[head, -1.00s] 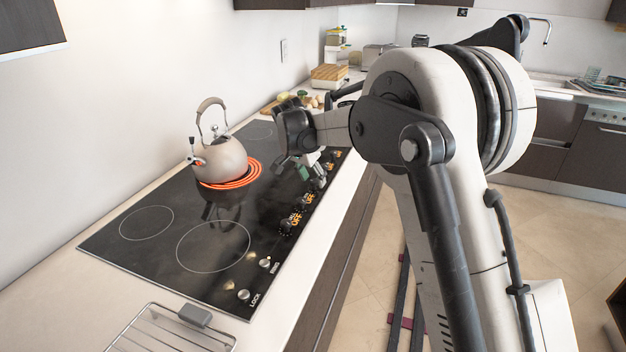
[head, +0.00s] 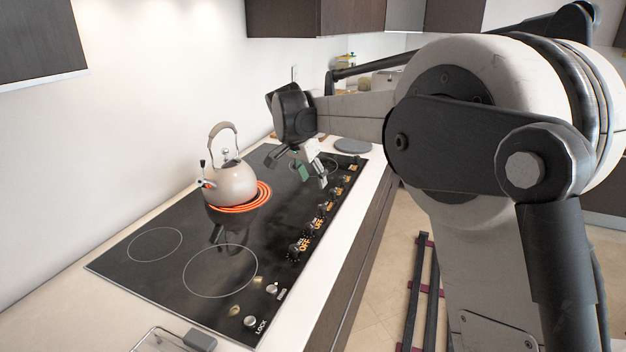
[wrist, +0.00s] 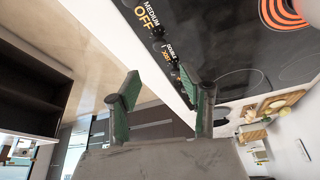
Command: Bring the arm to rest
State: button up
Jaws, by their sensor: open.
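My gripper (head: 312,176) hangs over the right side of the black cooktop (head: 150,272), above the row of control knobs. Its fingers point down and it holds nothing. In the wrist view my gripper (wrist: 160,103) shows two green-padded fingers spread apart, with empty space between them. The beige kettle (head: 233,184) stands upright on a glowing red burner (head: 262,200), to the left of my gripper and apart from it. The glowing burner also shows in the wrist view (wrist: 283,14).
Control knobs (head: 318,224) line the cooktop's right edge, close under my gripper. A wire rack (head: 160,341) lies at the near counter edge. Upper cabinets (head: 345,15) hang at the back. Open floor (head: 375,290) lies right of the counter.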

jog(key=s+d+r+n+t+y, duration=0.15)
jog(key=s+d+r, duration=0.25)
jog(key=s+d, duration=0.5)
jog(key=s+d+r+n, duration=0.2)
jog(key=s+d+r, duration=0.1)
jog(key=s+d, duration=0.65)
jog(key=s+d+f+n, duration=0.1)
jog(key=s+d+f, duration=0.1)
jog(key=s, duration=0.5)
jog(key=s+d+f+n+t, duration=0.1)
jog(key=s+d+f, duration=0.2)
jog(key=s, duration=0.5)
jog(key=s+d+f+n+t, duration=0.1)
jog(key=s+d+f, duration=0.2)
jog(key=s, duration=0.4)
jog(key=shift+s+f+y, duration=0.4)
jog(key=shift+f+y, duration=0.05)
jog(key=shift+f, duration=0.15)
